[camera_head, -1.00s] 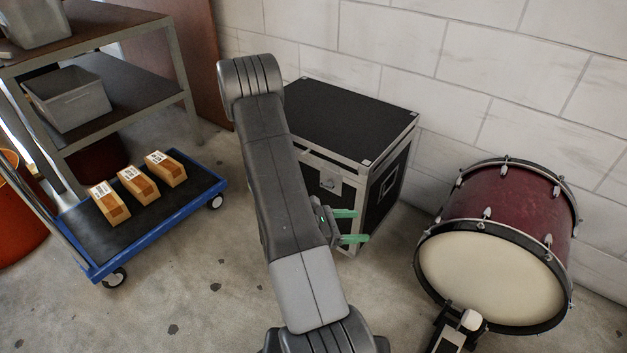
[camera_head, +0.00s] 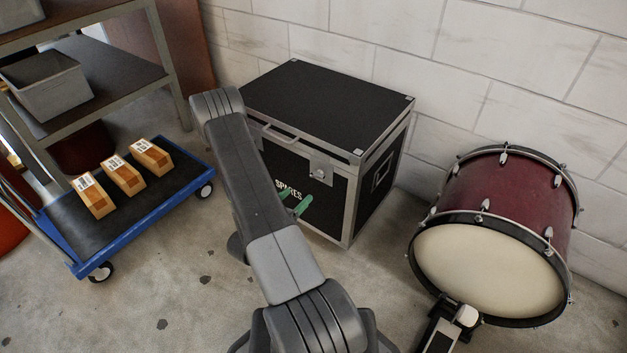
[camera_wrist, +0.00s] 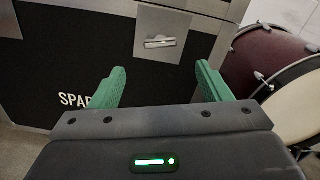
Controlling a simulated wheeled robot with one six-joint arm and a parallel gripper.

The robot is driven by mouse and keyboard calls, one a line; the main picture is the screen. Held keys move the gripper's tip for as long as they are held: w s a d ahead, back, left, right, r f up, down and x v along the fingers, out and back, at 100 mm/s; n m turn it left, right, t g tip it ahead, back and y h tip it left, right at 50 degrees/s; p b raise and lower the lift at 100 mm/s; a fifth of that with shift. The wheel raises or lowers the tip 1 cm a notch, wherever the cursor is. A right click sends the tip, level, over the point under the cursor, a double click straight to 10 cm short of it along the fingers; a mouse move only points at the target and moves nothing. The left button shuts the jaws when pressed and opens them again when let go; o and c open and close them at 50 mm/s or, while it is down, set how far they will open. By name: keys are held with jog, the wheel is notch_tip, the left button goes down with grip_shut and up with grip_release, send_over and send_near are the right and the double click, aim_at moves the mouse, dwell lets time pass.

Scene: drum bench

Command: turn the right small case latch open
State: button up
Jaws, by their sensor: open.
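The black flight case (camera_head: 323,103) with metal edges stands against the wall in the head view. Its right small latch (camera_head: 319,172) is a silver plate on the front, near the right corner. In the wrist view the latch (camera_wrist: 161,40) shows close up, with a small handle lying level across it. My gripper (camera_head: 298,201) is open and empty in front of the case, below the latch in the head view. In the wrist view the green fingers of my gripper (camera_wrist: 160,88) stand apart, with the latch beyond and above them. My arm hides the left part of the case front.
A red bass drum (camera_head: 512,205) with a pedal (camera_head: 450,322) stands to the right of the case. A blue cart (camera_head: 140,221) with three boxes and a shelf with a grey bin (camera_head: 48,88) are on the left. Floor is clear in front of the case.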

aim_at(315, 177)
jog(key=b+x, duration=0.1)
jog(key=x, duration=0.9)
jog(key=shift+b, duration=0.35)
jog(key=shift+c, duration=0.2)
